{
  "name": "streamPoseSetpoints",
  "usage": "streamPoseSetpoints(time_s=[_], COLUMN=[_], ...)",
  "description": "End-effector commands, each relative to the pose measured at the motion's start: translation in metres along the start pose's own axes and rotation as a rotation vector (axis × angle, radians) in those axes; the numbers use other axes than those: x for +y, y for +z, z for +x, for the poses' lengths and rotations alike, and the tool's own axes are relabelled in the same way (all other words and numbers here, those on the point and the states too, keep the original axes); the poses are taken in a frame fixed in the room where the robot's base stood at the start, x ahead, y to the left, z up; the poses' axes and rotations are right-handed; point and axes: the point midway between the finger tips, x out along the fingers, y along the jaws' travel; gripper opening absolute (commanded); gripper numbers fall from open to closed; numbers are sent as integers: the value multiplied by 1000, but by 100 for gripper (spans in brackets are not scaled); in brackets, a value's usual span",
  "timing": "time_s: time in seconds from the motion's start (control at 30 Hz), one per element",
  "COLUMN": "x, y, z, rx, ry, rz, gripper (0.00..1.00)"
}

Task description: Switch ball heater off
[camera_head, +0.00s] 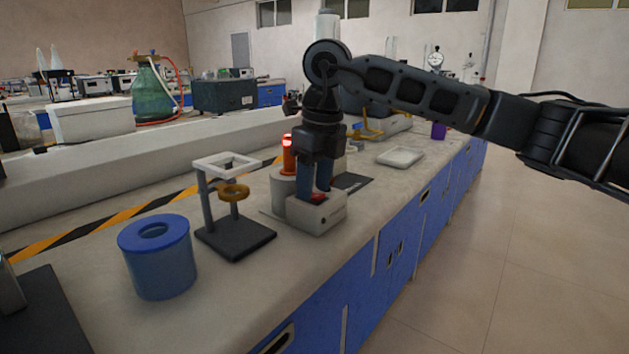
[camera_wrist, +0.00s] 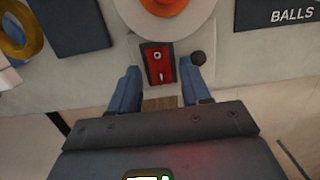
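The ball heater's pale control box (camera_head: 322,214) sits at the bench's front edge. Its red rocker switch (camera_wrist: 158,63) has a 0 at the heater end and an I at the near end; which end is pressed in I cannot tell. The switch's red also shows in the head view (camera_head: 318,198). Behind stands the heater's pale round body (camera_head: 284,190) with an orange-red piece (camera_head: 288,162) glowing at its top. My gripper (camera_head: 315,190) points down over the box. Its blue fingers (camera_wrist: 163,74) are apart, one either side of the switch, holding nothing.
Left of the heater stand a ring stand (camera_head: 235,240) with a brass ring and a blue lidded container (camera_head: 160,262). A dark BALLS plate (camera_wrist: 285,16) lies to the right, a white tray (camera_head: 400,157) further along.

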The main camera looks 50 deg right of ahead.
Motion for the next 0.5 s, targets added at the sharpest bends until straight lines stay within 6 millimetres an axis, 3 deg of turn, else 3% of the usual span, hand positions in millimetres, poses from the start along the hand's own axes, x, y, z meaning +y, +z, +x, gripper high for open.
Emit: streamPoseSetpoints(time_s=[0.3,0.5], x=[0,0], y=[0,0], z=[-2,-26], rx=[-1,-2], ry=[0,-3], rz=[0,0], gripper=[53,53])
